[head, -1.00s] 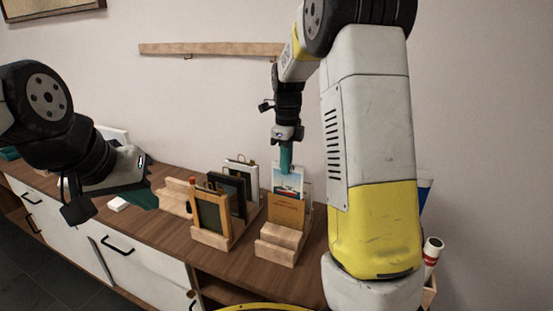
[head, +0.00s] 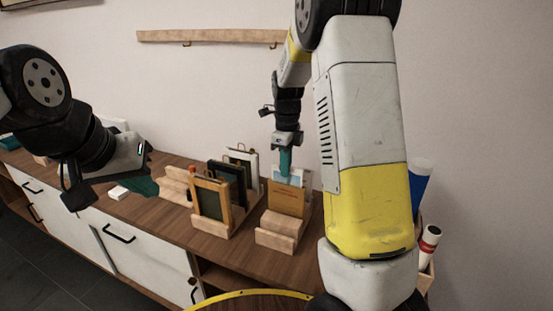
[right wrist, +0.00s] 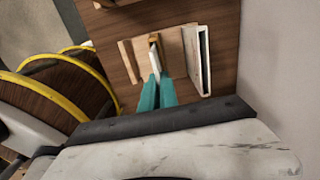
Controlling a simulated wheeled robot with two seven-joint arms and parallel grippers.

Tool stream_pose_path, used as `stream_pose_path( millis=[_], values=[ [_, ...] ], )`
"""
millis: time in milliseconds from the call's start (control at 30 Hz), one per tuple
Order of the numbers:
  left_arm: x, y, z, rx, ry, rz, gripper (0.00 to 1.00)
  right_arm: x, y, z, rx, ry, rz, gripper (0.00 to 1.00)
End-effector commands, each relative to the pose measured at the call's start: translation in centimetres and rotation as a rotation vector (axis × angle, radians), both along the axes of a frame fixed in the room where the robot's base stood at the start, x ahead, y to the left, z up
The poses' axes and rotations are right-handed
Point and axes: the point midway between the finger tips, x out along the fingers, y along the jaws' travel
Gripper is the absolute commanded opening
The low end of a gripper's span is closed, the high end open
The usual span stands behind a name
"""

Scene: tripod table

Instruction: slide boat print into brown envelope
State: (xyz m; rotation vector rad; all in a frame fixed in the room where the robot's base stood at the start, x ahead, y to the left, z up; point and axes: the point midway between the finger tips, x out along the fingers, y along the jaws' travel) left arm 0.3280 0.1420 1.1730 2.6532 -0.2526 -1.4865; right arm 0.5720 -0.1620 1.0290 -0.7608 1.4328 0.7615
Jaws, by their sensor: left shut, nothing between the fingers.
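The brown envelope (head: 289,201) stands upright in a slotted wooden holder (head: 277,237) on the wooden counter. The boat print (head: 287,178) shows only as a short light-blue and white strip above the envelope's top edge; its lower part is hidden by the envelope's brown front. My right gripper (head: 285,163) is above it, teal fingers pointing down, shut on the print's top. In the right wrist view, its fingers (right wrist: 156,88) pinch the thin edge of the print (right wrist: 154,57). My left gripper (head: 143,186) is shut and empty, out to the left above the counter.
A chalkboard-like wooden frame (head: 211,201) and dark and white frames stand in a rack left of the envelope. A blue cup (head: 420,185) and a red-banded white tube (head: 429,240) are at right. A wooden rail (head: 210,37) is on the wall.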

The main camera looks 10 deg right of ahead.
Motion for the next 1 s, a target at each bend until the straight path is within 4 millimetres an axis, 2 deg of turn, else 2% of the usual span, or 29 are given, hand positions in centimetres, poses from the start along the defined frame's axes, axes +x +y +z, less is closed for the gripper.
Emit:
stream_pose_path(
  millis=[400, 933, 1000],
  values=[
    [0.0, 0.0, 0.0, 0.000, 0.000, 0.000, 0.00, 0.0, 0.0, -2.0, 0.000, 0.000, 0.000, 0.00],
    [0.0, 0.0, 0.0, 0.000, 0.000, 0.000, 0.00, 0.0, 0.0, -2.5, 0.000, 0.000, 0.000, 0.00],
    [0.0, 0.0, 0.0, 0.000, 0.000, 0.000, 0.00, 0.0, 0.0, -2.5, 0.000, 0.000, 0.000, 0.15]
  ],
)
